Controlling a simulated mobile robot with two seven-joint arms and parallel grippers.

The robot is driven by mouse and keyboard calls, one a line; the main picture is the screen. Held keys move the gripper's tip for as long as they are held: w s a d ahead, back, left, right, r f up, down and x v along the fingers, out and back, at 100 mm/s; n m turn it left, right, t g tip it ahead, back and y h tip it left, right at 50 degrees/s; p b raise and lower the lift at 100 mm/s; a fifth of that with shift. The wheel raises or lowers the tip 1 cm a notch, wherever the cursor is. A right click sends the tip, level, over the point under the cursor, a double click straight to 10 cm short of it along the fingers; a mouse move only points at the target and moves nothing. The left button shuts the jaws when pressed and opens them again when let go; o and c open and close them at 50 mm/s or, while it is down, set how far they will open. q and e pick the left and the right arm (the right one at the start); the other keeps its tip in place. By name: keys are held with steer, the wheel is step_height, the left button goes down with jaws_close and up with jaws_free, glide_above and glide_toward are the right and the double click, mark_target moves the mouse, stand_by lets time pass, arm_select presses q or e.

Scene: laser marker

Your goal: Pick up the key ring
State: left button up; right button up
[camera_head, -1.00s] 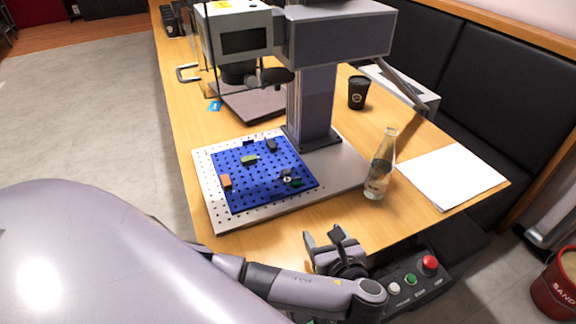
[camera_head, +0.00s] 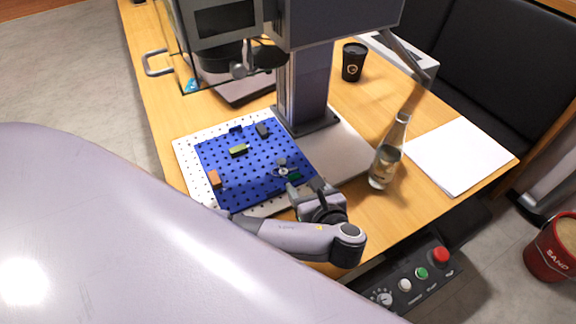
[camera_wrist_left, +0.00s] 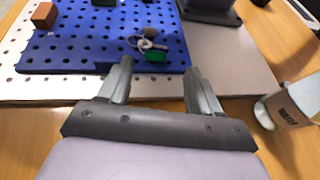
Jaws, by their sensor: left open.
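The key ring (camera_head: 283,170) lies on the blue perforated mat (camera_head: 222,190), near its right front part. In the left wrist view the key ring (camera_wrist_left: 148,43) shows a pale ring, a round grey-brown piece and a green tag (camera_wrist_left: 156,56). My left gripper (camera_head: 305,188) is open and empty, just in front of the key ring on the near side. In the left wrist view its two fingers (camera_wrist_left: 158,78) point toward the key ring, which lies beyond the tips. My right gripper is not in view.
An orange-brown block (camera_head: 214,179), an olive block (camera_head: 239,150) and a dark block (camera_head: 262,131) lie on the mat. A glass bottle (camera_head: 385,160) stands to the right. The marker's column (camera_head: 303,95) rises behind. Paper (camera_head: 462,155) and a black cup (camera_head: 353,62) lie farther right and back.

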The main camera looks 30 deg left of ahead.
mark_target(294, 176)
arm_select(q)
steer(key=x, duration=0.5)
steer(key=shift+s+a+f, duration=0.1)
steer(key=shift+a+f, duration=0.2)
steer(key=shift+a, duration=0.05)
steer(key=c, duration=1.2)
